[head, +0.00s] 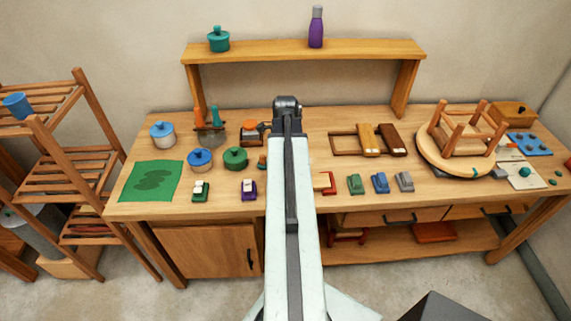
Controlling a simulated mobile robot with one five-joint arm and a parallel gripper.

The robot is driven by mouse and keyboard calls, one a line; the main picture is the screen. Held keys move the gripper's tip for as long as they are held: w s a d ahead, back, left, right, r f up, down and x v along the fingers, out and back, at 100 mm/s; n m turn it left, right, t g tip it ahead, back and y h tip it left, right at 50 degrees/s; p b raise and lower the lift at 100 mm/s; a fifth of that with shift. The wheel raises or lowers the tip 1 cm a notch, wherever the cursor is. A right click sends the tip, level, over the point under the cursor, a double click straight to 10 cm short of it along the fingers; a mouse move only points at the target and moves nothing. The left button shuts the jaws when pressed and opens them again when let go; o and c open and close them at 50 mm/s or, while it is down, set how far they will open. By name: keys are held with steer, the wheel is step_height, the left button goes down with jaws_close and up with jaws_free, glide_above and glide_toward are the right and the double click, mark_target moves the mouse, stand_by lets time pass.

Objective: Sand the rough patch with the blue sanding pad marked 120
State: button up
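A blue block (380,183), which looks like the blue sanding pad, lies near the table's front edge, right of my arm. It sits between a green block (355,184) and a grey block (404,181). Any number on it is too small to read. A round wooden seat (431,158) lies on the right of the table with its legs pointing up. I cannot make out a rough patch on it. The dark end of my arm (287,105) reaches over the middle of the table, left of the blocks. I cannot make out gripper fingers.
The workbench (330,205) has a raised shelf (270,49) at the back. Left are pots, a green mat (133,186) and small blocks. A wooden frame (342,145) with two boards lies behind the sanding blocks. A slatted rack (85,165) stands at left.

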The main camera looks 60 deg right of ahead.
step_height(320, 180, up, 3)
steer(key=p, duration=0.3)
steer(key=shift+r, duration=0.1)
